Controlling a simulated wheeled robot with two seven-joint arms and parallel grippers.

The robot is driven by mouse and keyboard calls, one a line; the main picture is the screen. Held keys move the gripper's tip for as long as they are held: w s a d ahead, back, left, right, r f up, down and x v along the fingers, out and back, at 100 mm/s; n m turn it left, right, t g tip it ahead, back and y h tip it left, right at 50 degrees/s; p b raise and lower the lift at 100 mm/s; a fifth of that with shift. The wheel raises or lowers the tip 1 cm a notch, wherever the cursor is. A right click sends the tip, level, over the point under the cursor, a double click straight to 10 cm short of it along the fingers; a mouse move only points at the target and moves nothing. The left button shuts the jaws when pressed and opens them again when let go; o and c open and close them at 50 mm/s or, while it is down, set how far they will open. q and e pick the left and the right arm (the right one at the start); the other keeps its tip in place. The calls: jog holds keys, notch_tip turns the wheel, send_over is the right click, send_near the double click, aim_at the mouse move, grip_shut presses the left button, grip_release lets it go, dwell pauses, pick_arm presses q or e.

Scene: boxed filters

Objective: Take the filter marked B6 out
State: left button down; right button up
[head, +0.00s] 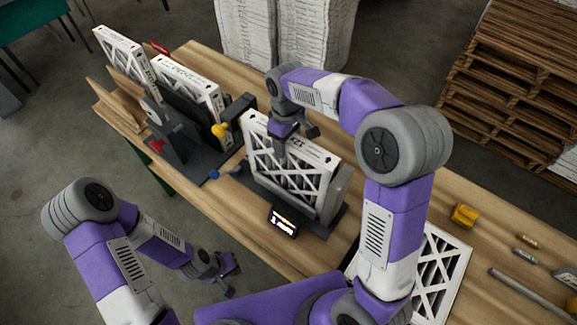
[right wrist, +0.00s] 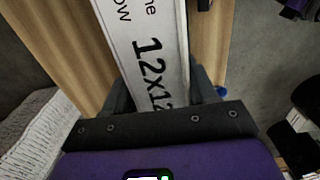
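A white-framed filter (head: 290,170) with a lattice face stands upright in a dark holder (head: 262,192) mid-table. Its top edge carries print; "12x12" reads on the filter in the right wrist view (right wrist: 145,50). I cannot read a B6 mark. My right gripper (head: 297,140) is over that top edge, with one finger on each side. In the right wrist view its dark fingers (right wrist: 163,92) lie close along both sides of the filter; whether they press on it is unclear. My left gripper (head: 230,277) is open and empty, low in front of the table.
Two more filters (head: 125,52) (head: 190,85) stand in the left part of the table, near a dark stand (head: 172,135). A lit small display (head: 283,222) sits before the middle holder. Another filter (head: 440,270) lies flat at right, near a yellow object (head: 464,215). Pallets (head: 515,80) stand behind.

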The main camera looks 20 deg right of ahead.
grip_shut()
jog(key=shift+r, duration=0.2)
notch_tip(320, 180, up, 7)
jog(key=shift+r, duration=0.1)
jog(key=s+a+b, duration=0.2)
jog(key=s+a, duration=0.9)
jog(key=a, duration=0.3)
jog(key=shift+f, duration=0.25)
jog(key=shift+s+a, duration=0.1)
